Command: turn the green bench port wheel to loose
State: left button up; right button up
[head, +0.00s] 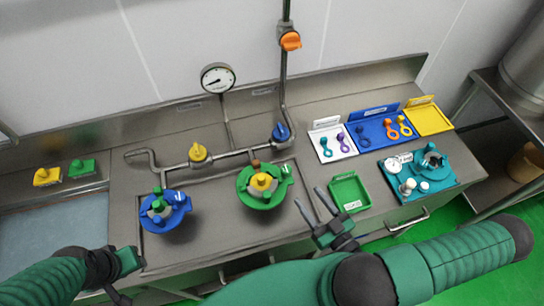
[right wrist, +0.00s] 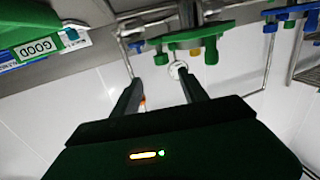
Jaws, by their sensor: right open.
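The green bench port wheel (head: 248,199) sits on the steel bench, right of the blue wheel, with a yellow knob on its middle. It also shows upside down at the top of the right wrist view (right wrist: 196,38). My right gripper (head: 307,195) is open and empty, its two fingers pointing toward the wheel from the right front, apart from it. In the right wrist view the fingers (right wrist: 158,82) stand wide with nothing between them. My left gripper (head: 128,262) is at the lower left, away from the wheel; its fingers cannot be made out.
A blue wheel (head: 177,217) is on the left. Pipes with a yellow valve (head: 198,152) and a blue valve (head: 281,132) run behind. A green tray (head: 350,193) lies just right of my right gripper, with a teal tray (head: 443,185) beyond.

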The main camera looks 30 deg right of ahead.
aim_at(290, 173)
jog(key=w, duration=0.4)
jog(key=shift+w+a+r+b, duration=0.1)
jog(key=shift+w+r+b, duration=0.1)
jog(key=shift+w+b, duration=0.15)
jog(key=w, duration=0.3)
jog(key=w+p, duration=0.1)
jog(key=w, duration=0.2)
jog(key=w+p, duration=0.1)
jog(key=w, duration=0.2)
jog(key=shift+w+a, duration=0.4)
jog(key=shift+w+d, duration=0.15)
jog(key=shift+w, duration=0.05)
jog(key=shift+d+f, duration=0.1)
jog(key=shift+d, duration=0.1)
jog(key=shift+w+a, duration=0.1)
jog(key=shift+a, duration=0.15)
jog(key=c, duration=0.7)
pick_arm(q)
jog(key=shift+s+v, duration=0.2)
jog(key=shift+v, duration=0.9)
pick_arm(e)
grip_shut()
